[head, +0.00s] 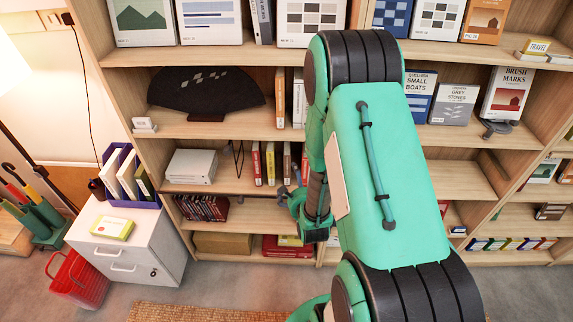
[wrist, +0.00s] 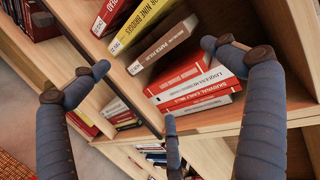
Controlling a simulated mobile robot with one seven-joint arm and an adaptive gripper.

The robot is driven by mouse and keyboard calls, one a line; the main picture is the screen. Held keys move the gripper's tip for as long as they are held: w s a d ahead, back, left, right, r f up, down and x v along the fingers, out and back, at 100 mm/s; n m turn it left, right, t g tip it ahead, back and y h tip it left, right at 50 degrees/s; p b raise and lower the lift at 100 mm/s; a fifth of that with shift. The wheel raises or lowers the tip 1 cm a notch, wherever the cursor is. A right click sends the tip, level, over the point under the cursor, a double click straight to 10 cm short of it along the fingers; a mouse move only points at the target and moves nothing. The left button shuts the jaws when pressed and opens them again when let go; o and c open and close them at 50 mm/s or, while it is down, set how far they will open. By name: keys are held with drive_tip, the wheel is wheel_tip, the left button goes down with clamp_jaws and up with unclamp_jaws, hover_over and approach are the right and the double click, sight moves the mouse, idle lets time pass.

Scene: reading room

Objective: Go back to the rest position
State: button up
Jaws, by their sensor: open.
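My gripper (head: 297,195) is in front of the bookcase, at the height of the lower shelf with red, yellow and brown books. In the wrist view my gripper (wrist: 155,75) has its dark grey fingers spread wide with nothing held between them. Behind the fingers is a row of books, with a brown book (wrist: 163,45) and red books (wrist: 190,75) facing me. The fingers appear in front of the books; I cannot tell whether any finger touches the shelf. My green arm covers the middle of the bookcase in the head view.
The bookcase (head: 230,53) fills the background. A black fan (head: 205,88) and a white box (head: 193,166) stand on its shelves. A white cabinet (head: 160,245) with a book holder (head: 152,195) is at left, beside a red basket (head: 78,280). Grey floor shows in front.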

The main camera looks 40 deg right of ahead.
drive_tip(key=shift+b+x, duration=0.3)
drive_tip(key=shift+x, duration=1.55)
drive_tip(key=shift+s+a, duration=0.1)
drive_tip(key=shift+s, duration=0.05)
drive_tip(key=p+v, duration=0.2)
drive_tip(key=v, duration=0.7)
drive_tip(key=shift+s+r, duration=0.2)
drive_tip(key=shift+s, duration=0.15)
drive_tip(key=shift+a, duration=0.15)
drive_tip(key=w+a+r+n+y, duration=0.3)
drive_tip(key=w+a+r+n, duration=0.1)
drive_tip(key=w+r+n, duration=0.3)
drive_tip(key=a+r+n+g+y, duration=0.2)
drive_tip(key=a+r+n, duration=0.4)
drive_tip(key=a+r, duration=0.5)
drive_tip(key=s+a+r+n+g+y, duration=0.1)
drive_tip(key=s+a+r+n+g, duration=0.1)
drive_tip(key=s+a+r+n, duration=0.3)
drive_tip(key=s+a+r+n+g+y, duration=0.1)
drive_tip(key=s+a+r+n+g, duration=0.1)
drive_tip(key=s+a+r+n, duration=0.4)
drive_tip(key=s+a+r, duration=0.2)
drive_tip(key=s+r, duration=0.3)
drive_tip(key=s, duration=0.3)
drive_tip(key=shift+a+r+n+y, duration=0.25)
drive_tip(key=shift+a+n+y, duration=0.05)
drive_tip(key=shift+a, duration=0.1)
